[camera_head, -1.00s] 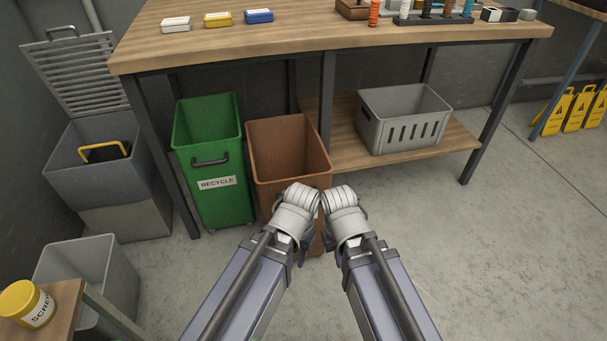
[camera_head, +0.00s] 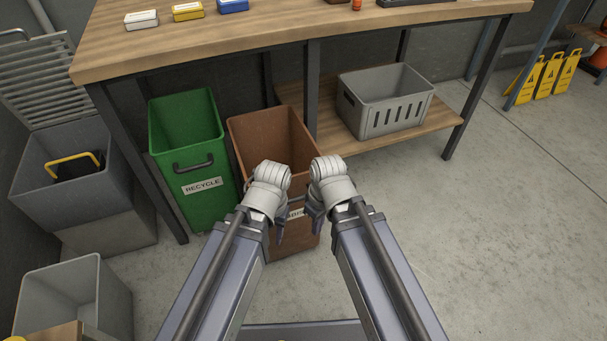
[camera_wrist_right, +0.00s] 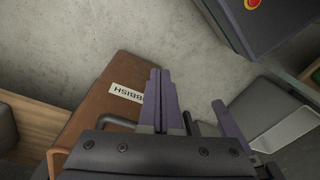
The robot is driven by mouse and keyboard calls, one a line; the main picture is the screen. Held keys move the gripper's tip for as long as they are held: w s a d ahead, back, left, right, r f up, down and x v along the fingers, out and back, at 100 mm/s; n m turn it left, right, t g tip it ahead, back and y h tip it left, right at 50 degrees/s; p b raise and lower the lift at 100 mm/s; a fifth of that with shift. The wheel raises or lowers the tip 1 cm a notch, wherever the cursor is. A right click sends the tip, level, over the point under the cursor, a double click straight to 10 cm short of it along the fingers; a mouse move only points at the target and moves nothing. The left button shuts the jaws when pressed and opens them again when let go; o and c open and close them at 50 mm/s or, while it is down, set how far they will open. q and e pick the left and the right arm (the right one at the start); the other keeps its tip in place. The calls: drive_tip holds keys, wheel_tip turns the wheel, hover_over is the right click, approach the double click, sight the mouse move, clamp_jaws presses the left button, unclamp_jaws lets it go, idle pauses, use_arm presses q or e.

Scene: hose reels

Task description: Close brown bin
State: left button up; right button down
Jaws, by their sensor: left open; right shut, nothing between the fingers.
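The brown bin (camera_head: 242,138) stands open under the workbench, right of the green recycle bin. Its mouth is uncovered and no lid shows. Both my grippers are in front of it and hide much of its front and white label. The right wrist view shows the brown bin (camera_wrist_right: 100,88) with an upside-down RUBBISH label and a dark handle (camera_wrist_right: 118,122). My left gripper (camera_head: 280,234) is open, pointing down at the bin's front. My right gripper (camera_head: 315,216) is shut and empty beside it; its purple fingers (camera_wrist_right: 158,95) overlap the label in the wrist view. I cannot tell whether they touch the bin.
The green recycle bin (camera_head: 205,205) stands close on the left. The workbench top (camera_head: 290,40) overhangs the bins' back. A grey crate (camera_head: 385,105) sits on the lower shelf. Grey bins (camera_head: 75,290) stand at left. Floor on the right is clear up to yellow signs (camera_head: 545,75).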

drive_tip(key=w+d+r+n+t+y+p, duration=0.5)
drive_tip(key=w+r+n, duration=0.3)
drive_tip(key=r+n, duration=0.3)
drive_tip(key=n+g+b, duration=0.1)
drive_tip(key=b, duration=0.7)
approach(296, 183)
drive_tip(key=x, duration=0.4)
drive_tip(key=shift+s+d+f, duration=0.15)
drive_tip(key=shift+s+f, duration=0.1)
drive_tip(key=shift+f, duration=0.1)
drive_tip(key=shift+w, duration=0.35)
drive_tip(key=w+a, duration=0.4)
drive_tip(key=w, duration=0.8)
drive_tip(key=w+a, duration=0.4)
drive_tip(key=w, duration=0.8)
drive_tip(key=shift+w, duration=0.15)
